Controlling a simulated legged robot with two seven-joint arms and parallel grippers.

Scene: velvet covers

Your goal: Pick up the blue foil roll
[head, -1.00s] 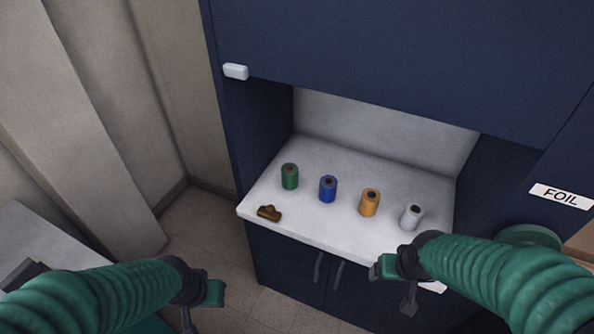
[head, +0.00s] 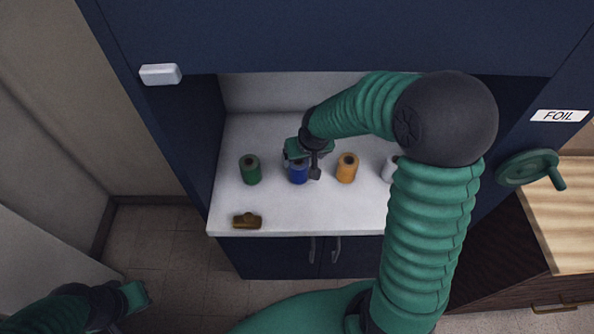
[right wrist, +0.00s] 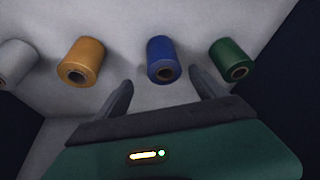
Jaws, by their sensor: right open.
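The blue foil roll (head: 298,174) stands upright on the white shelf (head: 300,215), between the green and orange rolls. My right gripper (head: 306,168) is over and close to it in the head view and hides its top. In the right wrist view the blue roll (right wrist: 162,60) lies ahead of the gap between the two open fingers (right wrist: 160,92), and nothing is between them. My left gripper (head: 136,296) is at the lower left, away from the shelf; its fingers cannot be made out.
A green roll (head: 250,169) and an orange roll (head: 347,167) flank the blue one. A white roll (head: 389,169) is partly behind my right arm. A small brown object (head: 247,221) lies at the shelf's front left. Dark blue cabinet walls enclose the shelf; a green handwheel (head: 528,168) is at right.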

